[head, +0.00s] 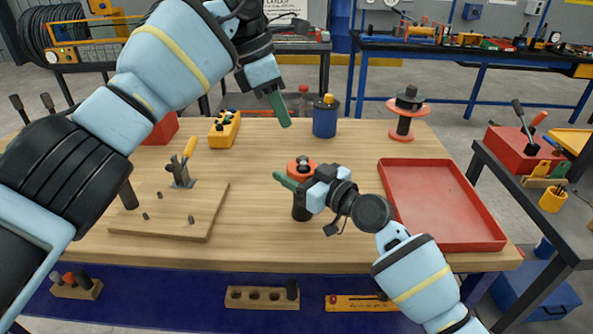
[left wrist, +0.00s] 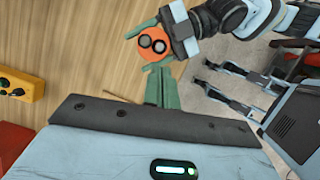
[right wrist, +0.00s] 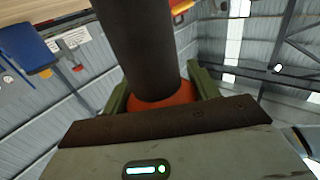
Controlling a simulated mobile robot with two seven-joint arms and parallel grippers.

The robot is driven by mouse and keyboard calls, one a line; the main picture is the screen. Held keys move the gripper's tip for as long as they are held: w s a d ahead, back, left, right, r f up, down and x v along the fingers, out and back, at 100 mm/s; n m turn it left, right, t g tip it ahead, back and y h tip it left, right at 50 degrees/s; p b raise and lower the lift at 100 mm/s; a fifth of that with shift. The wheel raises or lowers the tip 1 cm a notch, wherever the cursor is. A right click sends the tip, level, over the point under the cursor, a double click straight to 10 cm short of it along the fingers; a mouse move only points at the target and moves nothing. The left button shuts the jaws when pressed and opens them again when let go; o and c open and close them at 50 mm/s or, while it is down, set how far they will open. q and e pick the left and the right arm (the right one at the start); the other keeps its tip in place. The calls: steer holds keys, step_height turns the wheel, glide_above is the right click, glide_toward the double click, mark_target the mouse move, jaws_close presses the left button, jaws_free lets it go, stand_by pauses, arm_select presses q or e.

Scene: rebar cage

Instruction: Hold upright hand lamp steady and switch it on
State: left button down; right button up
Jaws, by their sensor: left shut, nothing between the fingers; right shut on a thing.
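The hand lamp (head: 302,207) has a dark cylindrical body and an orange-red head. It looks upright at the middle of the wooden table; I cannot tell whether its base touches the top. My right gripper (head: 290,181) is shut on the lamp around its orange part, which shows between the green fingers in the right wrist view (right wrist: 165,95). In the left wrist view the lamp's orange top (left wrist: 152,55) shows two dark round spots. My left gripper (head: 284,121) is shut and empty, above and behind the lamp, apart from it.
A red tray (head: 490,236) lies on the right of the table. A wooden board with pegs (head: 165,222) lies on the left. A yellow box (head: 225,128), a blue container (head: 325,120) and a spool (head: 405,112) stand along the back. The tabletop around the lamp is clear.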

stand_by(0.3)
arm_select(q)
steer(key=d+n+t+h, duration=0.1)
steer(key=n+t, duration=0.1)
steer(key=n, duration=0.3)
steer(key=d+n+t+h, duration=0.1)
steer(key=n, duration=0.4)
steer(key=d+n+t, duration=0.1)
steer(key=n+t, duration=0.1)
steer(key=n, duration=0.3)
steer(key=shift+s+d+r+t+h, duration=0.1)
steer(key=shift+s+r+t+h, duration=0.1)
steer(key=shift+t+h, duration=0.15)
steer(key=shift+f, duration=0.1)
